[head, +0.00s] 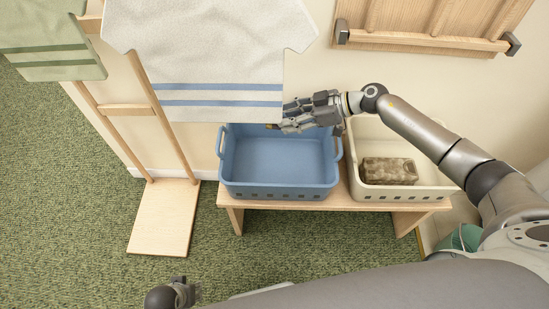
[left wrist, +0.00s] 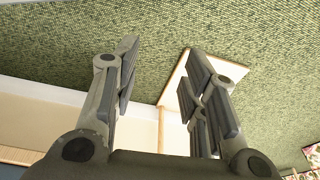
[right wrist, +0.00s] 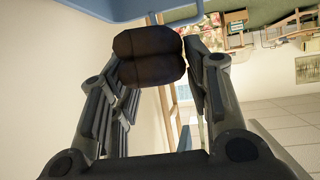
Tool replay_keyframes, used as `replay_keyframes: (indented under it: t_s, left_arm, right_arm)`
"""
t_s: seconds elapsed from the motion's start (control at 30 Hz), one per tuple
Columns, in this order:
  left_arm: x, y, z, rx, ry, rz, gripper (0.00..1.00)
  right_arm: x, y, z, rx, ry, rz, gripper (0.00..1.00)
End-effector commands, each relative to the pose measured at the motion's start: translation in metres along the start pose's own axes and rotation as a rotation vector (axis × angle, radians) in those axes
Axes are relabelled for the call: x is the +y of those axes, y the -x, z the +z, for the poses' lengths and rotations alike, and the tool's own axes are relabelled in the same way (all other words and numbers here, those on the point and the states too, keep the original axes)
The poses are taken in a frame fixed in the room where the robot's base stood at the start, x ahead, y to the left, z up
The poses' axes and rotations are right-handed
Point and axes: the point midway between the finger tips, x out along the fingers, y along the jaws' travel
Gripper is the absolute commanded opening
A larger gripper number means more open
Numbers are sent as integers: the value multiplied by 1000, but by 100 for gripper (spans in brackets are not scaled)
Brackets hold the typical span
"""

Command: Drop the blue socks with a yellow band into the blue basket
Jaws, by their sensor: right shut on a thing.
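My right gripper (head: 290,116) is at the back of the blue basket (head: 278,163), above its rear rim. In the right wrist view it is shut on a rolled pair of socks (right wrist: 150,56), which look very dark there. Their blue colour is hard to make out in that view. In the head view only a small bit with a yellow spot shows at the fingertips, beside the hanging shirt's hem. The blue basket looks empty. My left gripper (left wrist: 160,88) is open and empty in the left wrist view, over the green carpet.
A cream basket (head: 425,188) holding a brown patterned bundle (head: 389,171) stands right of the blue one on a wooden bench (head: 285,203). A white shirt with blue stripes (head: 210,55) hangs just behind and left of my right gripper. A wooden rack (head: 160,215) stands left.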

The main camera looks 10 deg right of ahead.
Motion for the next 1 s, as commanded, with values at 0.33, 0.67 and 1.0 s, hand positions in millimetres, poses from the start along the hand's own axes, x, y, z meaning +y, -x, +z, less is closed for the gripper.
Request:
replay_keyframes:
  t_s: [0.33,0.67,1.0]
  left_arm:
    - [-2,23,-11,0,4,-3,40]
    - [-4,69,-32,28,8,-7,40]
    - [-6,118,-41,55,12,-12,40]
  right_arm:
    - [2,-3,9,1,-2,4,20]
    - [2,-8,18,1,-2,4,20]
    - [2,-14,29,0,-2,3,20]
